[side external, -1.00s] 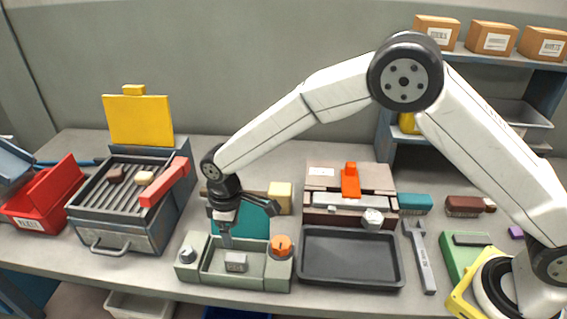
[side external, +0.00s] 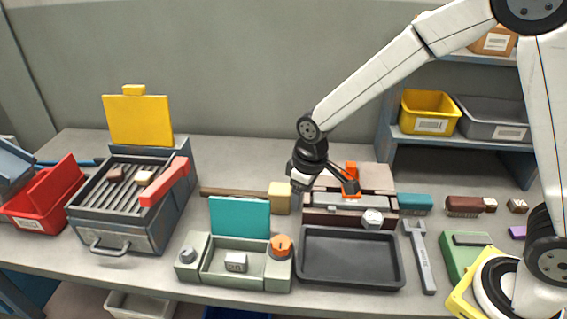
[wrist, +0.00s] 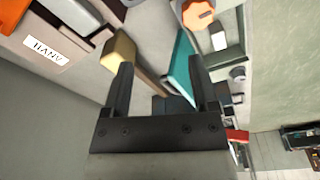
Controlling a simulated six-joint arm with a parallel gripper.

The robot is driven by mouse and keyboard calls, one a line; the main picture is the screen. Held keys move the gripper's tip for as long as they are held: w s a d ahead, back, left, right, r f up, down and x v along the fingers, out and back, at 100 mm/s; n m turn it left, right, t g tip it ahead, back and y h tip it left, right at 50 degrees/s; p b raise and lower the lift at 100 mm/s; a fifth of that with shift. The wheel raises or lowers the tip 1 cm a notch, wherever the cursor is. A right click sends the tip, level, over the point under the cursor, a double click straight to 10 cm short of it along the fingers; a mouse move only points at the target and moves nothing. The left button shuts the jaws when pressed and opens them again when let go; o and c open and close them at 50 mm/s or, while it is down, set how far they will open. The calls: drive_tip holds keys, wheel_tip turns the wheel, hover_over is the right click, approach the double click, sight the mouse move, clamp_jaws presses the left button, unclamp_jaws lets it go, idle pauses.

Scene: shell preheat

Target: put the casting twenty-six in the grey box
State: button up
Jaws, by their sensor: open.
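A small pale grey block (side external: 236,262) with dark marks lies in the sage-green tray unit with its teal lid raised. A second pale grey block (side external: 372,217) with dark marks sits at the front edge of the brown anvil station. Both numbers are too small to read, so I cannot tell which is casting twenty-six. A grey box (side external: 492,118) with a white label stands on the right shelf. My gripper (wrist: 158,70) is open and empty in the wrist view. In the side view it hangs over the left part of the anvil station (side external: 320,218).
A yellow bin (side external: 430,112) stands beside the grey box. A black tray (side external: 350,257) lies in front of the anvil station, with a wrench (side external: 420,258) at its right. The teal lid (side external: 239,218) and an orange clamp (side external: 352,172) stand up. A grill (side external: 128,195) is at left.

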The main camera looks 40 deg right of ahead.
drive_tip(key=s+d+r+m+t, duration=0.1)
drive_tip(key=s+d+m, duration=0.3)
drive_tip(key=s+d, duration=0.5)
drive_tip(key=s, duration=0.3)
drive_tip(key=shift+s+d+r, duration=0.25)
drive_tip(key=shift+s+d, duration=0.1)
drive_tip(key=shift+d, duration=0.05)
